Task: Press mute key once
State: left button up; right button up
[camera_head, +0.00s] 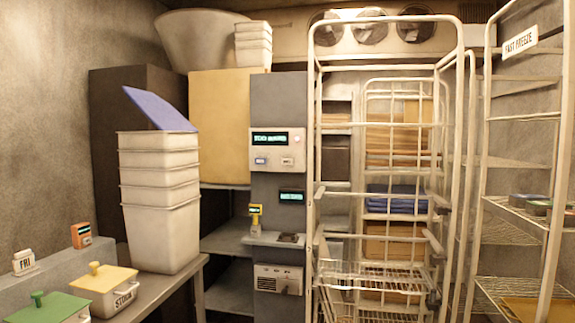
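A pale control panel (277,149) is on the grey column left of the wire rack. It has a lit display (270,139) with teal text too small to read surely. Below the display are two small keys, a left key (260,161) with a bluish label and a right key (287,161) with a pale label. I cannot read which one is the mute key. Neither of my grippers shows in the head view.
A tall wire trolley (318,120) stands just right of the panel. Stacked white tubs (160,240) stand on a bench at left, with a yellow lidded pot (105,282) and a green lidded pot (45,308). A small shelf (270,239) juts out below the panel.

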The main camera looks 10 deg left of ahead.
aim_at(284, 161)
jog(key=i+j+z, duration=0.1)
jog(key=i, duration=0.4)
jog(key=i+j+z, duration=0.1)
jog(key=i, duration=0.4)
jog(key=i+j, duration=0.35)
jog(key=i, duration=0.15)
jog(key=i+j+z, duration=0.15)
jog(key=i, duration=0.35)
jog(key=i+j+z, duration=0.1)
jog(key=i+j, duration=0.2)
jog(key=i, duration=0.2)
